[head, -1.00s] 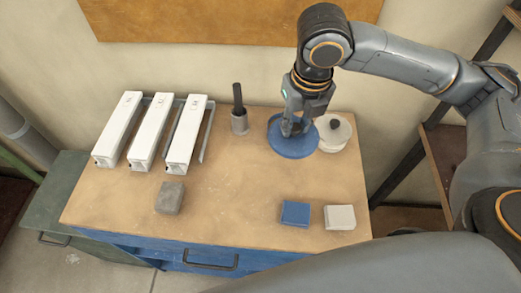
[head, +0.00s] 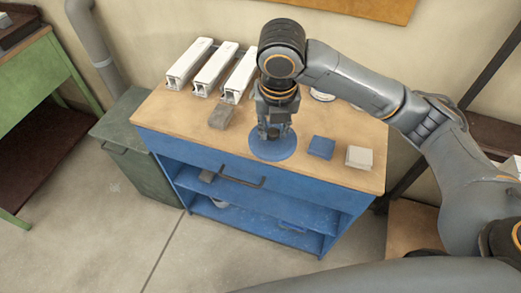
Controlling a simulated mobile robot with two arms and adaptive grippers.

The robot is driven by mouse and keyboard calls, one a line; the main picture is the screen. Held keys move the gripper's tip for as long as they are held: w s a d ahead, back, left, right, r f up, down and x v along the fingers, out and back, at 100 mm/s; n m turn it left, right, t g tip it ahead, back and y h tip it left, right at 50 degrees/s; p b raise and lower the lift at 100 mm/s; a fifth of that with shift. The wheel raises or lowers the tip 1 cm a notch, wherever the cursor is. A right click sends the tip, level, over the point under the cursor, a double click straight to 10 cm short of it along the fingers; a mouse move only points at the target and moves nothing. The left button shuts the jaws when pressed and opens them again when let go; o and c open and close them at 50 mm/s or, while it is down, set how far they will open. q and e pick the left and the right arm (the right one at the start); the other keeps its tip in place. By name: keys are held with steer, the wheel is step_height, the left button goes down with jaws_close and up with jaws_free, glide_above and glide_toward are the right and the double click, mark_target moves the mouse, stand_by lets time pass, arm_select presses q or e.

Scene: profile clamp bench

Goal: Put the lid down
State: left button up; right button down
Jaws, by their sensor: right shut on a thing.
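The lid is a flat blue disc (head: 285,151). It shows in the head view close to the bench's front edge, left of a blue block (head: 321,147). My right gripper (head: 272,133) points down onto its middle and is shut on it, with the fingers hiding the grip point. I cannot tell whether the lid touches the wooden bench top (head: 170,108) or hangs a little above it. A round white thing (head: 322,96) stands at the back, mostly hidden by my right arm. My left gripper is out of view.
Three white profiles (head: 213,70) lie at the back left. A grey block (head: 220,116) sits in front of them, and a pale block (head: 359,157) sits right of the blue one. Below are a drawer handle (head: 242,179) and open blue shelves.

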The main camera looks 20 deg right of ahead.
steer(key=w+d+f+p, duration=0.1)
steer(key=w+f, duration=0.2)
steer(key=w, duration=0.1)
steer(key=w+d+f, duration=0.1)
steer(key=w+f, duration=0.2)
steer(key=w, duration=0.2)
steer(key=w+d+f+p, duration=0.1)
steer(key=w+f, duration=0.2)
steer(key=w, duration=0.1)
steer(key=shift+w+d+f+p, duration=0.25)
steer(key=shift+w+f+p, duration=0.05)
steer(key=shift+w+f, duration=0.2)
steer(key=shift+f, duration=0.1)
step_height(320, 180, down, 3)
steer(key=shift+d+p, duration=0.1)
steer(key=shift+p, duration=0.2)
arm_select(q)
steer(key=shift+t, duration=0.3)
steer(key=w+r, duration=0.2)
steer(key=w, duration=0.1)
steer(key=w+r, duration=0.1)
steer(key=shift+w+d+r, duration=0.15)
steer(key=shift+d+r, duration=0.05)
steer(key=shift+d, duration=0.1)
arm_select(e)
steer(key=shift+w+f, duration=0.15)
steer(key=shift+f, duration=0.05)
steer(key=shift+f, duration=0.1)
